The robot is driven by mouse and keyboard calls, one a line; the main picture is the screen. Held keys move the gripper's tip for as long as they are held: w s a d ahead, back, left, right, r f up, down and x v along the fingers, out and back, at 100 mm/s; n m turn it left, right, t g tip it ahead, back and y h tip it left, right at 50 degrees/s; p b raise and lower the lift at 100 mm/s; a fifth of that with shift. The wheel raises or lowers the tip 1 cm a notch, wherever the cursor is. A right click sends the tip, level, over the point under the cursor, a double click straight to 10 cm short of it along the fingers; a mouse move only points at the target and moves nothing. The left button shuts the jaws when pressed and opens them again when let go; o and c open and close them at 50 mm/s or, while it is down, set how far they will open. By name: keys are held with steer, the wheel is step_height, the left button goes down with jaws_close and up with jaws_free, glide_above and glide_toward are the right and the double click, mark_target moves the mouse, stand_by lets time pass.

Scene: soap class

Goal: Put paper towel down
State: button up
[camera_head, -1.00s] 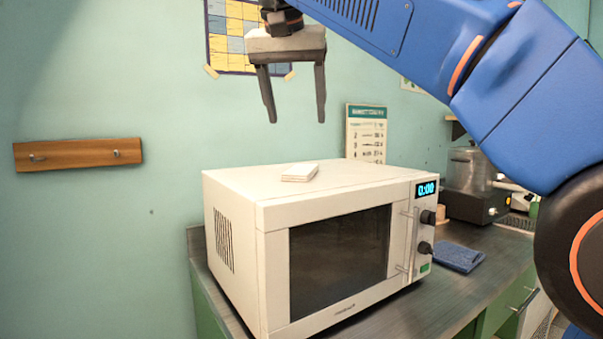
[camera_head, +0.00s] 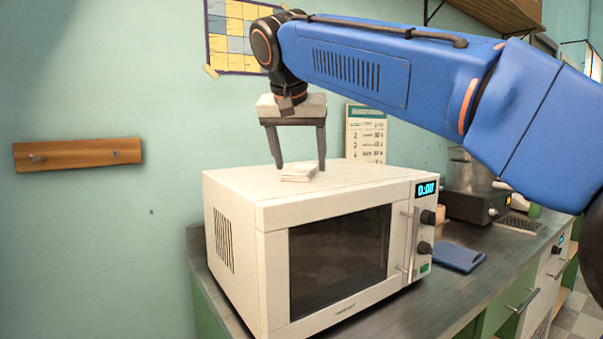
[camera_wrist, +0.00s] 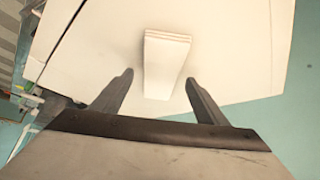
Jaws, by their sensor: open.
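The paper towel (camera_head: 299,173), a small folded white stack, lies flat on top of the white microwave (camera_head: 237,188). In the wrist view the paper towel (camera_wrist: 165,65) sits ahead of and between the two finger lines, with clear gaps to both fingertips. My gripper (camera_head: 300,168) is open, pointing down just above the microwave top, its fingers on either side of the towel. The wrist view also shows my gripper (camera_wrist: 160,78) spread and empty. Whether the fingertips touch the microwave top is hard to tell.
The microwave stands on a grey counter (camera_head: 440,295). A wooden hook rail (camera_head: 78,153) and a paper chart (camera_head: 366,135) hang on the wall.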

steer(key=shift+w+f, duration=0.25)
steer(key=shift+f, duration=0.1)
steer(key=c, duration=1.2)
